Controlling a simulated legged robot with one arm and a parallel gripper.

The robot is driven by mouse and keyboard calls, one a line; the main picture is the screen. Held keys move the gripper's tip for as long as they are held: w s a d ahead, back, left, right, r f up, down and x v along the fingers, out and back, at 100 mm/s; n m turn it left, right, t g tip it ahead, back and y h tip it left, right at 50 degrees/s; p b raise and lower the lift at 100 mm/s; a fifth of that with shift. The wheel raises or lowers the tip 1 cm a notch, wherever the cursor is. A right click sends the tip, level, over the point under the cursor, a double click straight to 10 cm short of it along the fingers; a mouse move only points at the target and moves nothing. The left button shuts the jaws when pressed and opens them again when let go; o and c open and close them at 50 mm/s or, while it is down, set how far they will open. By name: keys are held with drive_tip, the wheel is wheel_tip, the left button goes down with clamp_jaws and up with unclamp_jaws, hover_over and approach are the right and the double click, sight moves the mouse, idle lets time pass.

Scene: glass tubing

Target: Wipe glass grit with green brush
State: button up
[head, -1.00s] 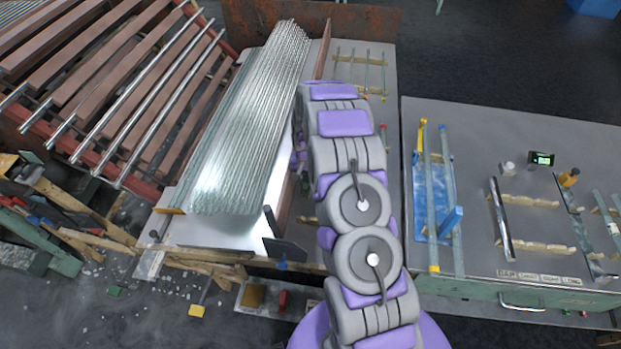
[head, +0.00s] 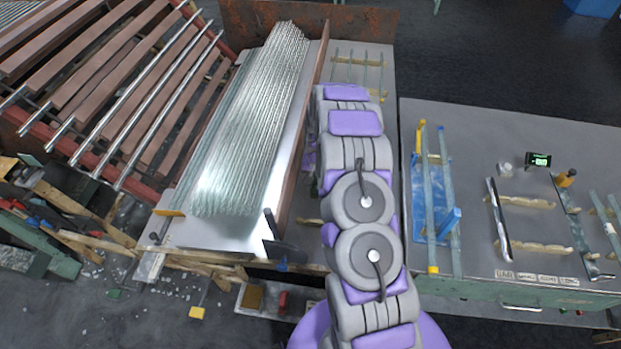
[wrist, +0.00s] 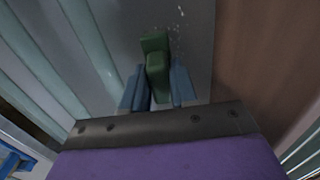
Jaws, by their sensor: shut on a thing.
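The green brush (wrist: 155,50) is between the blue fingers of my gripper (wrist: 158,84) in the wrist view. My gripper is shut on it. A few white specks of glass grit (wrist: 180,12) lie on the grey metal surface just beyond and right of the brush. The brush's underside is hidden, so I cannot tell whether it touches the surface. In the head view my arm hides the gripper and the brush.
Glass tubes (head: 245,130) lie in a row left of my arm and also show at left in the wrist view (wrist: 50,50). A brown upright board (wrist: 255,55) stands close on the right. The right bench (head: 480,150) holds a blue tray and wooden racks.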

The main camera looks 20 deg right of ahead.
drive_tip(key=shift+w+d+f, duration=0.2)
drive_tip(key=shift+w+d, duration=0.1)
drive_tip(key=shift+w, duration=0.1)
drive_tip(key=shift+w+a+p, duration=0.2)
drive_tip(key=shift+w+a, duration=0.35)
drive_tip(key=shift+a, duration=0.25)
drive_tip(key=shift+w+a+p, duration=0.15)
drive_tip(key=shift+w+a, duration=0.35)
drive_tip(key=shift+a, duration=0.3)
drive_tip(key=shift+w+d, duration=0.25)
drive_tip(key=shift+w, duration=0.2)
drive_tip(key=shift+s+d+f, duration=0.2)
drive_tip(key=shift+s+d, duration=0.05)
drive_tip(key=shift+d, duration=0.35)
clamp_jaws()
drive_tip(key=shift+s+d+p, duration=0.35)
drive_tip(key=shift+s+d, duration=0.15)
drive_tip(key=shift+d, duration=0.05)
drive_tip(key=shift+s+d, duration=0.3)
drive_tip(key=shift+d, duration=0.25)
drive_tip(key=shift+r, duration=0.15)
drive_tip(key=shift+r+p, duration=1)
drive_tip(key=shift+r, duration=1.9)
drive_tip(key=shift+w+r, duration=0.1)
drive_tip(key=shift+r, duration=0.05)
